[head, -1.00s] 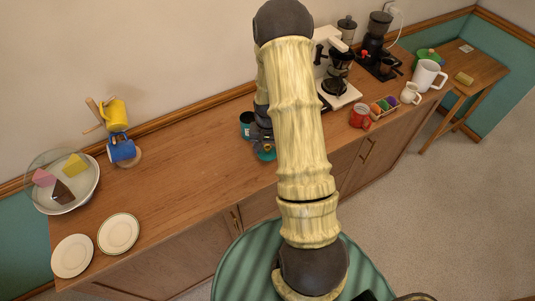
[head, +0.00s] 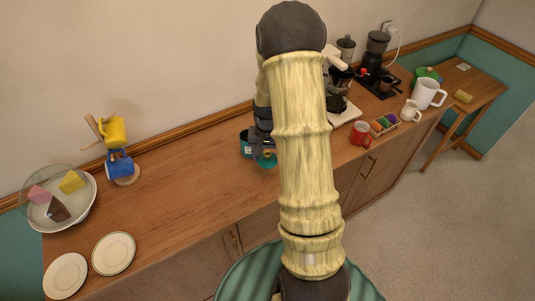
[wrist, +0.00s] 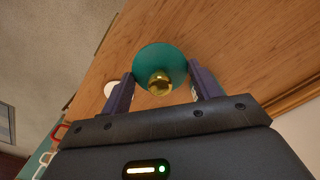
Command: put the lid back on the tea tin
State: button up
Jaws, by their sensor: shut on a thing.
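The tea tin (head: 245,144) is a teal container with a pale label, on the wooden counter just left of my gripper in the head view. Its top is partly hidden by my gripper. The lid (head: 266,161) is teal. In the wrist view the lid (wrist: 150,62) is a round teal disc with a gold knob, between my two fingers. My gripper (wrist: 160,84) is shut on the lid. In the head view my gripper (head: 264,150) is partly hidden by my arm, and the lid appears beside the tin, not on it. The lid's exact height is unclear.
The counter's middle left is clear.

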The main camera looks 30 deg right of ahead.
jog(key=a+f+n+p, duration=0.1)
jog(key=a+n+p, duration=0.1)
jog(key=a, duration=0.2)
jog(key=w+a+f+n+p, duration=0.1)
jog(key=a+f+n+p, duration=0.1)
jog(key=a, duration=0.3)
jog(key=w+a+f+n+p, duration=0.1)
jog(key=a+n+p, duration=0.1)
jog(key=a+p, duration=0.2)
jog(key=shift+a+f+n, duration=0.2)
jog(key=shift+n, duration=0.1)
jog(key=shift+s+a+f, duration=0.1)
jog(key=shift+s+f, duration=0.05)
